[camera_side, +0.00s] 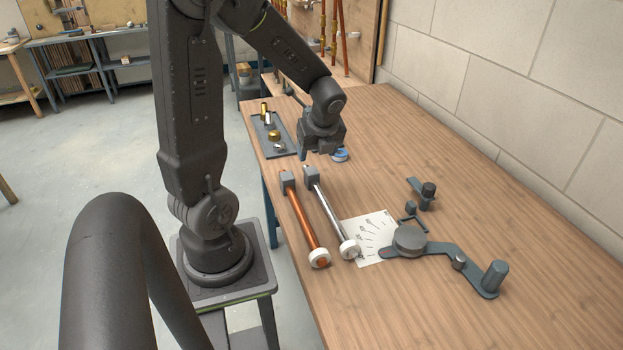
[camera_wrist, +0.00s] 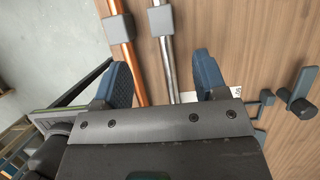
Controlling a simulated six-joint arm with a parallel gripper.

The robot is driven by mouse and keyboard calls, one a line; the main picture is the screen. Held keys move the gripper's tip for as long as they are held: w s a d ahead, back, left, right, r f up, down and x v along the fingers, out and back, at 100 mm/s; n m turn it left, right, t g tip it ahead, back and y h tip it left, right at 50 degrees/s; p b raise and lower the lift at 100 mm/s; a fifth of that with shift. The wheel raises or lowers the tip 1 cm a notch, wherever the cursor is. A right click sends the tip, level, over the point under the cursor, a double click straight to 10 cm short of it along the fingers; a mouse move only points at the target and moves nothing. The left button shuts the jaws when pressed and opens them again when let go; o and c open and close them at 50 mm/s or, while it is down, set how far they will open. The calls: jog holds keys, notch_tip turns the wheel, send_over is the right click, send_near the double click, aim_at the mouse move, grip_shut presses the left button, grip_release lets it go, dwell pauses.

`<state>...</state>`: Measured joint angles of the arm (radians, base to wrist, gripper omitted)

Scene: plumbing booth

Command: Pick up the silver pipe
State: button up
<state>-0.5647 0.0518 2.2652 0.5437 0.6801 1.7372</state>
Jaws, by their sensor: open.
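My gripper (camera_side: 320,155) is above the bench near the far end of the pipe. In the wrist view the silver pipe (camera_wrist: 169,65) runs between the two blue fingers of my gripper (camera_wrist: 160,82), which stand apart and empty. The lower part of the pipe is hidden behind the gripper body in that view.
A copper pipe (camera_side: 301,220) lies to the left of the silver one. A printed sheet (camera_side: 368,236) and a grey bending tool (camera_side: 440,250) are to the right. The bench's right side is clear.

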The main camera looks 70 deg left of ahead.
aim_at(312, 170)
jog(key=x, duration=0.7)
jog(key=shift+f, duration=0.1)
jog(key=shift+x, duration=2.55)
jog(key=shift+w+a, duration=0.1)
jog(key=shift+a, duration=0.1)
jog(key=c, duration=1.1)
jog(key=shift+c, duration=0.2)
